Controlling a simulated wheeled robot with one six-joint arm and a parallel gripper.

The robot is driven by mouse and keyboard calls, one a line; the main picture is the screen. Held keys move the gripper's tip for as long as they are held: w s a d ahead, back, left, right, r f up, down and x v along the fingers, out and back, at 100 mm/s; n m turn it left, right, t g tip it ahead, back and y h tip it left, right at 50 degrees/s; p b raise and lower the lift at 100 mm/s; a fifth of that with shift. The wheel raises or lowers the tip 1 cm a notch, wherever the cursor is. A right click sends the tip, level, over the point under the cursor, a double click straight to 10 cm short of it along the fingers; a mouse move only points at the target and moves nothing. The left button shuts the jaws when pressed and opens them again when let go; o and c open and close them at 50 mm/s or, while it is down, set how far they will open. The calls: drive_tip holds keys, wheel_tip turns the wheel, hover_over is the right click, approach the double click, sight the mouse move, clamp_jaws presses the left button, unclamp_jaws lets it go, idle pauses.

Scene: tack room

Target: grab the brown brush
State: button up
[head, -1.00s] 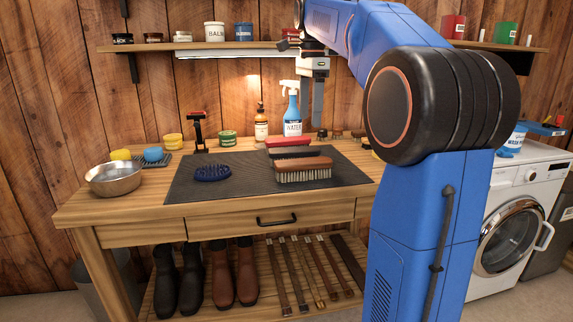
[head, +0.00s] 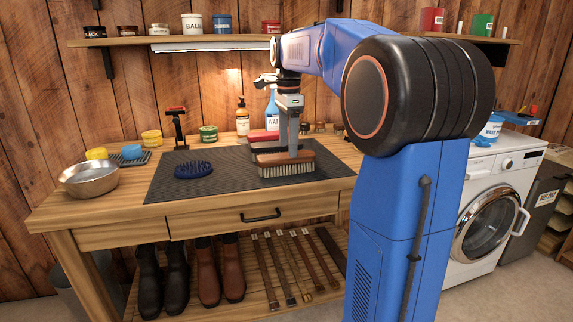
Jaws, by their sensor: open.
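The brown brush (head: 272,160) has a brown wooden back and pale bristles. It lies bristles down on the dark mat (head: 218,167) on the wooden bench. My gripper (head: 293,151) points straight down at the brush, its finger tips at the level of the brush's back or just over it. The jaws are open and seen edge-on, so one finger hides the other. I cannot tell whether they touch the brush or straddle it. The finger covers part of the brush's back and of the dark brush behind.
A blue oval brush (head: 193,170) lies to the left. Spray bottle (head: 271,112) and amber bottle (head: 242,118) stand behind. A metal bowl (head: 88,181) is at far left.

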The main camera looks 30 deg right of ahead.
sight(287, 155)
drive_tip(key=shift+w+a+f, duration=0.1)
drive_tip(key=shift+w+f, duration=0.05)
drive_tip(key=shift+f, duration=1.2)
drive_tip(key=shift+w+f, duration=0.1)
drive_tip(key=shift+f, duration=1.25)
drive_tip(key=c, duration=1.3)
